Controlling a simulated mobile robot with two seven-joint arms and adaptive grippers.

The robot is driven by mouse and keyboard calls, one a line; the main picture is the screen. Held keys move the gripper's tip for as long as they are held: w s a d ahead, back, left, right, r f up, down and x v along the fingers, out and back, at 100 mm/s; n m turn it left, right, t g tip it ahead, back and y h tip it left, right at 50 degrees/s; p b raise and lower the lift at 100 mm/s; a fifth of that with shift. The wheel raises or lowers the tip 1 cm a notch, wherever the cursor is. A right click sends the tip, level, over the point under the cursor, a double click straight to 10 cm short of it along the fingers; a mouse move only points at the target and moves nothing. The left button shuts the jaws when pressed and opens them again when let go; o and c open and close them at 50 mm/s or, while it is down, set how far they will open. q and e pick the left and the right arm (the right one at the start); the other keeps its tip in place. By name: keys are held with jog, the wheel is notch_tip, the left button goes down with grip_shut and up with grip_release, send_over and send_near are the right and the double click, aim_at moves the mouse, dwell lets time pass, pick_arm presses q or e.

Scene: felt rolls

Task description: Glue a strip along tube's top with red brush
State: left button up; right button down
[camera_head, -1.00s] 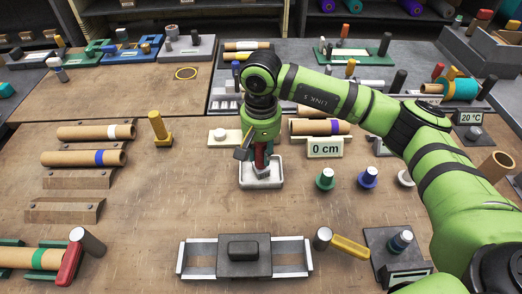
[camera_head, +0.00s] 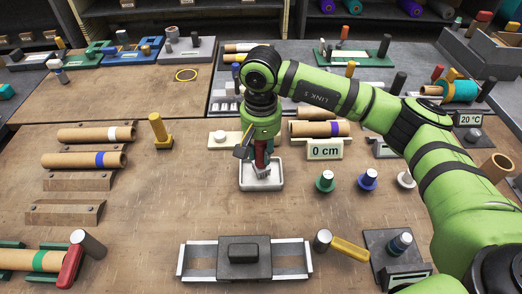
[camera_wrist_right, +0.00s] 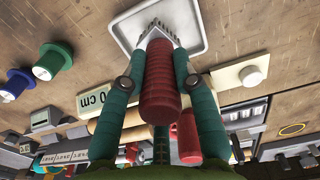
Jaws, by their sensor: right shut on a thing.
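My right gripper (camera_head: 262,150) is shut on the red brush (camera_wrist_right: 157,85), whose thick red handle sits between the two green fingers in the right wrist view. The brush points down, its pale tip in the white tray (camera_head: 246,185); I cannot tell whether it touches the bottom. A cardboard tube with a purple band (camera_head: 312,128) lies behind the 0 cm sign, just right of the gripper. Two more tubes, one with a white band (camera_head: 88,134) and one with a blue band (camera_head: 75,159), lie in holders at the left. My left gripper is out of view.
The 0 cm sign (camera_head: 325,149) stands right of the tray. Green (camera_head: 325,181) and blue (camera_head: 368,179) spools stand farther right. A yellow stand (camera_head: 159,130) is to the left. A grey slider fixture (camera_head: 243,257) lies in front. The table between tray and fixture is clear.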

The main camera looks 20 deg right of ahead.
jog(key=shift+r+p, duration=1.1)
jog(key=shift+r, duration=2.05)
